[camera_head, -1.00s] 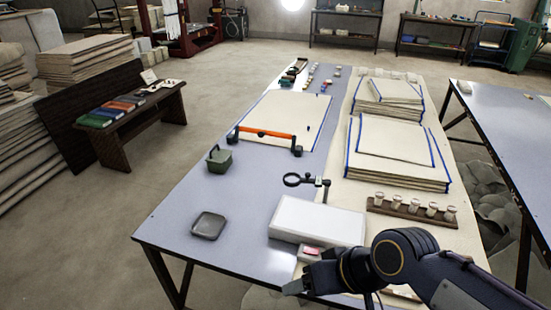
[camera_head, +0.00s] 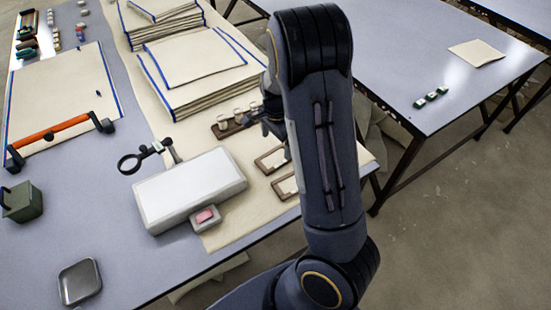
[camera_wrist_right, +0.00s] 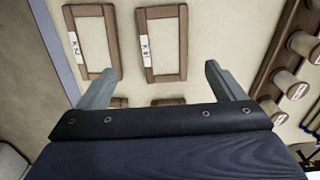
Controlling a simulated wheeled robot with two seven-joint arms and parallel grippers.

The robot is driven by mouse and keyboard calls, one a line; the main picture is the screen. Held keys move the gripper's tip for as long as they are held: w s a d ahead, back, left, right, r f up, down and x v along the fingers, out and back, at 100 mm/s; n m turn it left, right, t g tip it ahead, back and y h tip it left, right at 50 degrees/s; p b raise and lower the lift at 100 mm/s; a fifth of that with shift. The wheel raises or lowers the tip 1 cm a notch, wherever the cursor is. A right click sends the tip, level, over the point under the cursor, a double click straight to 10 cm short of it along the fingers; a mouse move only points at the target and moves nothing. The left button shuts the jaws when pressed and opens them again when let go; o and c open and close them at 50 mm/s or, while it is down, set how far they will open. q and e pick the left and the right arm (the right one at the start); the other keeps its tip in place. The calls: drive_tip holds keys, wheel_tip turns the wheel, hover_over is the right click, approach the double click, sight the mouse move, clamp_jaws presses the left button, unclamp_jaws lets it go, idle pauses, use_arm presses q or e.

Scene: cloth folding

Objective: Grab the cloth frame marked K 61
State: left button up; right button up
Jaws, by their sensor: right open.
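Wooden cloth frames with white tags lie flat on the cream cloth. In the right wrist view, one frame (camera_wrist_right: 165,72) is between my fingertips' directions, and another frame (camera_wrist_right: 102,58) is to its left. Their tags are sideways and start with K; I cannot read the numbers surely. The edges of further frames show just beyond my gripper's body. In the head view, two frames (camera_head: 272,159) (camera_head: 287,186) show, partly behind my right arm. My right gripper (camera_wrist_right: 160,88) is open and empty above the frames; in the head view its gripper (camera_head: 271,122) is partly hidden. My left gripper is out of view.
A wooden rack with spools (camera_wrist_right: 296,70) stands close to the right of the frames in the wrist view. A white box (camera_head: 190,190), a magnifier (camera_head: 140,157) and stacked cloths (camera_head: 195,70) are nearby on the table. Another table (camera_head: 430,60) stands at right.

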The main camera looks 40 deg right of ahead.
sight(275, 157)
drive_tip(key=f, duration=0.7)
drive_tip(key=shift+w+d+f, duration=0.1)
drive_tip(key=shift+w+f, duration=0.25)
drive_tip(key=c, duration=1.1)
